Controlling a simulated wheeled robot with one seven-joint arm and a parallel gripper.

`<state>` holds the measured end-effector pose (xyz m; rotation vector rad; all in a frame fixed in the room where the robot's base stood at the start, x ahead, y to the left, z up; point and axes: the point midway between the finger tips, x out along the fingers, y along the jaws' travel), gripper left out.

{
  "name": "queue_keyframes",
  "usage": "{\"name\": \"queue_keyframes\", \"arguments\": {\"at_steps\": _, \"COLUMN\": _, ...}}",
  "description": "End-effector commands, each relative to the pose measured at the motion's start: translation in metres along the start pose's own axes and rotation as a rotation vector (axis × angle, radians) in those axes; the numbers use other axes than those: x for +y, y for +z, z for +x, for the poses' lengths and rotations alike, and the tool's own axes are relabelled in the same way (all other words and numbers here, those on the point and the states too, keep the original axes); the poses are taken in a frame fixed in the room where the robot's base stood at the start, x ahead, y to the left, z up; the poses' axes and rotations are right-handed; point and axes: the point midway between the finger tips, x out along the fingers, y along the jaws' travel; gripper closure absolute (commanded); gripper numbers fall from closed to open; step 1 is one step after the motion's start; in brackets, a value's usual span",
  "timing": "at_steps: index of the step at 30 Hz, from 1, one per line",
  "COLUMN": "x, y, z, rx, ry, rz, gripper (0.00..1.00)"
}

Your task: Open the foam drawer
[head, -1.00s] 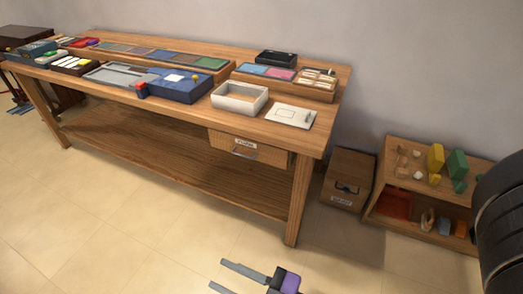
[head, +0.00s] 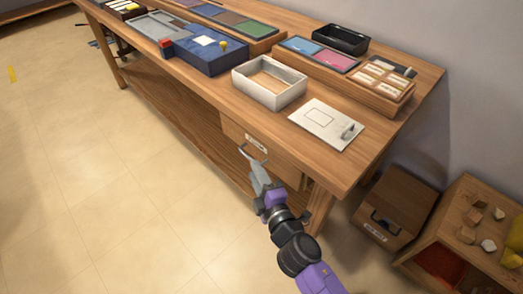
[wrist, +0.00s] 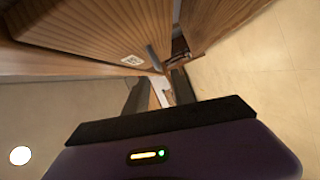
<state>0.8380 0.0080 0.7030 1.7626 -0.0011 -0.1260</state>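The foam drawer (head: 285,165) is a wooden front with a small white label under the right part of the workbench top. Its front looks flush with the bench, so it appears closed. Its metal handle (head: 252,151) sticks out below the label. My gripper (head: 257,168) is just in front of the handle, its fingertips close to it. In the wrist view, my two dark fingers (wrist: 160,88) are apart, and the drawer's label (wrist: 132,60) and a grey handle bar (wrist: 153,58) lie just beyond them. I cannot tell whether the fingers touch the handle.
The workbench (head: 375,150) carries a white open box (head: 269,84), a white plate (head: 326,124), a blue case (head: 211,52) and several trays. A brown box (head: 394,212) and an open wooden shelf unit (head: 470,235) stand at right.

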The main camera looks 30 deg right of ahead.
Motion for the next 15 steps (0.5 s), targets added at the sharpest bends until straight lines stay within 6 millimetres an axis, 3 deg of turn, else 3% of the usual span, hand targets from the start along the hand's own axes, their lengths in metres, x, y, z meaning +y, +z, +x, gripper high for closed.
{"name": "queue_keyframes", "arguments": {"at_steps": 15, "x": 0.001, "y": 0.000, "z": 0.067, "rx": 0.000, "ry": 0.002, "rz": 0.003, "gripper": 0.69}}
